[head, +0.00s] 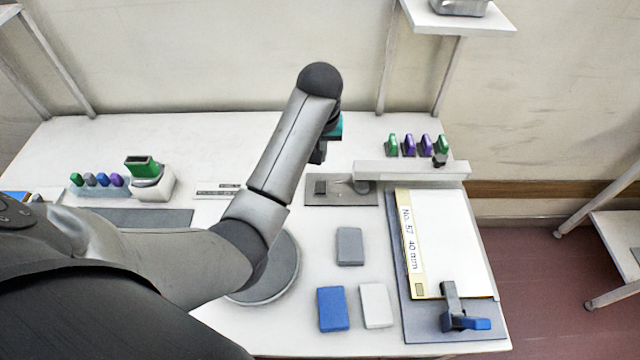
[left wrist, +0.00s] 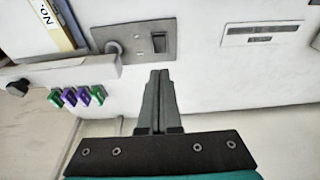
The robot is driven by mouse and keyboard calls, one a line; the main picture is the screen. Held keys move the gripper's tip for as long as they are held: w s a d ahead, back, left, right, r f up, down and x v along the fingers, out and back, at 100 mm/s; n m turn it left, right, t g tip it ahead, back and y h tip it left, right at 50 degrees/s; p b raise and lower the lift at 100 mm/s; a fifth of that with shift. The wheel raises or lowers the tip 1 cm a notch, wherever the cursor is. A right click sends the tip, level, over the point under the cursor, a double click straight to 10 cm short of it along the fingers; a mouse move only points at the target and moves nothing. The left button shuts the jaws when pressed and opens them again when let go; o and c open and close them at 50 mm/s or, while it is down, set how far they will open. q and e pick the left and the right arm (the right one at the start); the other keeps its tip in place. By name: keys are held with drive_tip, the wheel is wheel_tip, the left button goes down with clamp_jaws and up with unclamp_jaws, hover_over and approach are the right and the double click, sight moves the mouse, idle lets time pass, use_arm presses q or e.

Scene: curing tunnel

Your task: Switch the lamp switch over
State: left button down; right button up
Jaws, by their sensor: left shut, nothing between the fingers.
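The lamp switch (left wrist: 158,43) is a dark rocker on a grey plate (left wrist: 135,58) on the bench. In the head view the switch (head: 320,187) shows at the left of its plate (head: 340,201), just right of my forearm. My left gripper (left wrist: 160,72) is shut and empty, its fingertips pointing towards the rocker and appearing a little short of it. In the head view the left gripper (head: 318,155) is mostly hidden behind my arm. Which way the rocker is tipped is too small to tell. My right gripper is not in view.
A white bar (head: 412,169) stands right of the plate, with green and purple clips (head: 409,145) behind it. A labelled board (head: 445,240) lies at the right. Grey, blue and white blocks (head: 349,246) lie in front. The bench behind the plate is clear.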

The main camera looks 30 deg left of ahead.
use_arm(q)
drive_tip(key=b, duration=0.3)
approach(320, 190)
drive_tip(key=x, duration=0.5)
drive_tip(key=shift+w+a, duration=0.15)
drive_tip(key=shift+w, duration=0.1)
drive_tip(key=shift+s+f, duration=0.1)
drive_tip(key=shift+f, duration=0.65)
drive_tip(key=shift+s+f, duration=0.1)
drive_tip(key=shift+f, duration=0.15)
drive_tip(key=shift+w+a+r, duration=0.2)
drive_tip(key=shift+w+r, duration=0.15)
drive_tip(key=shift+w, duration=0.3)
